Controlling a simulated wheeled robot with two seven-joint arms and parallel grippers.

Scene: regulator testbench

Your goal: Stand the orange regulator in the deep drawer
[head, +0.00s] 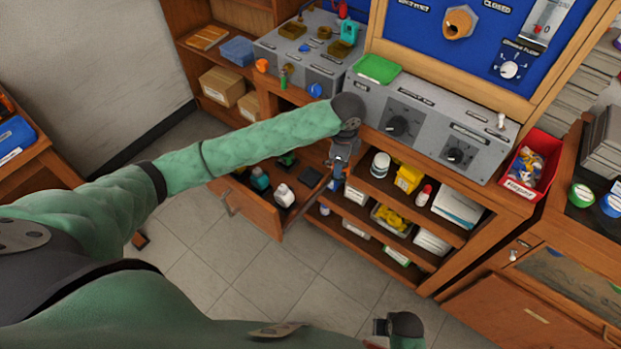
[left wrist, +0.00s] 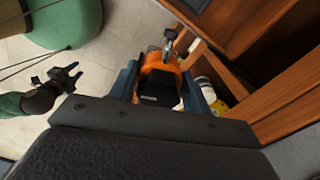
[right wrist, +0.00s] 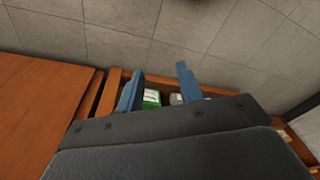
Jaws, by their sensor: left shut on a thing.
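The orange regulator (left wrist: 158,68) is between the blue fingers of my left gripper (left wrist: 160,88), with a metal fitting at its far end. In the head view my left gripper (head: 338,168) hangs beside the shelves, at the right of an open wooden drawer (head: 252,212); the regulator is mostly hidden there. The drawer holds bottles and dark items. I cannot tell its depth. My right gripper (right wrist: 158,90) is open, its blue fingers apart with nothing between them. In the head view it shows low at the bottom (head: 382,327), over the floor.
Shelves right of the drawer hold a white jar (head: 380,165), a yellow item (head: 408,178) and boxes. A grey control panel (head: 425,125) sits above. A red bin (head: 533,165) stands at right. The tiled floor before the drawer is clear.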

